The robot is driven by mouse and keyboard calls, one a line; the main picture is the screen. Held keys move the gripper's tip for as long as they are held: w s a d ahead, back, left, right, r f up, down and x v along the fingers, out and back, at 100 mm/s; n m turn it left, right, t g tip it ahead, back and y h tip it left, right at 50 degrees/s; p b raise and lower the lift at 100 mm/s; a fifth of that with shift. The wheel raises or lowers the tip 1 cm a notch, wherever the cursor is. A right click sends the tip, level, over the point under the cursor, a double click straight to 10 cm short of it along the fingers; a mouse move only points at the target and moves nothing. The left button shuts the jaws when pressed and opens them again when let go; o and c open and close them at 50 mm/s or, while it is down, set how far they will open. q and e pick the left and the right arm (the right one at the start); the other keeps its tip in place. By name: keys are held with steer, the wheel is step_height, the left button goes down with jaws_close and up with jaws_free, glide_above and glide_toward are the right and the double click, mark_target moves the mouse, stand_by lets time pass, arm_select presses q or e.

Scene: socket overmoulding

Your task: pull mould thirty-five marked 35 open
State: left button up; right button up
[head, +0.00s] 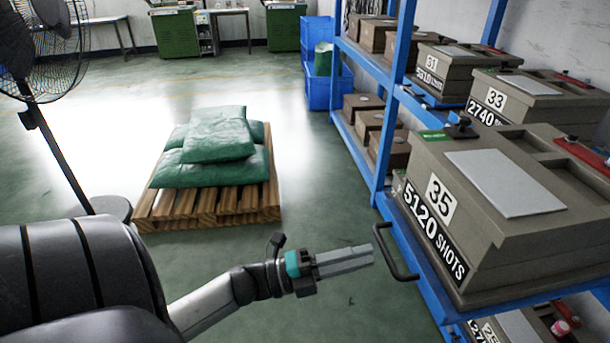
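Mould 35 (490,252) is a large grey-brown block on the blue rack at the right. Its front carries a white "35" plate and a black "5120 SHOTS" label. A black bar handle (385,254) sticks out from the front left, at the blue shelf edge under the mould. My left gripper (370,256) points right, with its grey fingertips just left of the handle and seemingly apart from it. The fingers lie close together in this view, so their opening is unclear. My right gripper is out of view.
Moulds 33 (535,98) and 31 (445,72) stand farther back on the same blue rack (392,95). A wooden pallet (210,207) with green sacks (215,150) stands left of the rack. A fan (45,50) is at the far left. Open floor surrounds the pallet.

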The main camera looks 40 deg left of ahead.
arm_select(q)
steer(key=v, duration=1)
steer(key=shift+p, duration=0.35)
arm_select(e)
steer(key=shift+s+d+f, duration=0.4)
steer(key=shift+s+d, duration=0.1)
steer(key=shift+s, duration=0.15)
arm_select(q)
steer(key=a+f+n+g+y+p, duration=0.2)
steer(key=a+f+n+g+y, duration=0.15)
steer(key=f+n+y, duration=1.4)
steer(key=s+d+f+n+g+h, duration=0.2)
steer(key=s+d+f+g, duration=0.2)
steer(key=s+f, duration=0.5)
steer(key=s+d+f+n+g+h+p, duration=0.1)
steer(key=s+d+f+n+g+h, duration=0.2)
steer(key=s+f+g, duration=0.3)
steer(key=s+d+f, duration=0.1)
steer(key=s+f, duration=0.2)
steer(key=f, duration=0.4)
steer(key=shift+s+d+f+g, duration=0.25)
steer(key=shift+d+f+g, duration=0.05)
steer(key=shift+f+g, duration=0.05)
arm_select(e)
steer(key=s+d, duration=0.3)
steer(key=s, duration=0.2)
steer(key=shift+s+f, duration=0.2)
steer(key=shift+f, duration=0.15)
